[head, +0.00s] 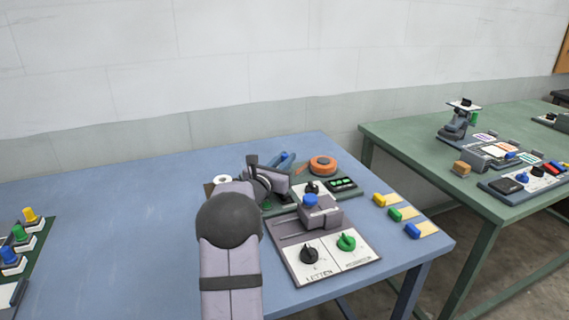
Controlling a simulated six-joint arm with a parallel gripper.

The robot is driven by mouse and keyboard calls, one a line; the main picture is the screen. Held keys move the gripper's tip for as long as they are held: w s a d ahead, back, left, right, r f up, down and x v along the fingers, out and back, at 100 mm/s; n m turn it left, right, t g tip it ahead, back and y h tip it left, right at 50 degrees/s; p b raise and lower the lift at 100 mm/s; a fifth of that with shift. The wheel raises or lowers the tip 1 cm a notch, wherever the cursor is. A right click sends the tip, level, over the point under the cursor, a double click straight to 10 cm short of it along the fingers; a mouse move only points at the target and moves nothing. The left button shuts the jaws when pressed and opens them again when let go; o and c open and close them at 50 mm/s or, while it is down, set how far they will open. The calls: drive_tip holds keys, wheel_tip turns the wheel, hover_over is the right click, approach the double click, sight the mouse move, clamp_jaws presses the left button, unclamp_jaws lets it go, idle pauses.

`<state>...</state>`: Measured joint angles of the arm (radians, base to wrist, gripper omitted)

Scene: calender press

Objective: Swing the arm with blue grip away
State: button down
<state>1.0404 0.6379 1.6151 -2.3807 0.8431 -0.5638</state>
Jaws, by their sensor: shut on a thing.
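My gripper (285,184) is at the back middle of the blue table, with my own arm reaching up from the bottom of the head view. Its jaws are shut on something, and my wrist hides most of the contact. A blue grip (284,160) shows just behind the gripper, slanting up to the right. It looks to be what the jaws hold, but the small picture does not show the contact clearly. The arm that carries the grip is mostly hidden behind my gripper.
The control panel (335,262) has black and green knobs. Yellow, green and blue switches line the right edge. The table's left middle is clear.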

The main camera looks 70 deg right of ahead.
drive_tip(key=shift+r, duration=0.15)
drive_tip(key=c, duration=1.7)
unclamp_jaws()
drive_tip(key=shift+o, duration=0.2)
drive_tip(key=shift+a, duration=0.1)
drive_tip(key=shift+a+b, duration=0.7)
drive_tip(key=shift+a, duration=2.9)
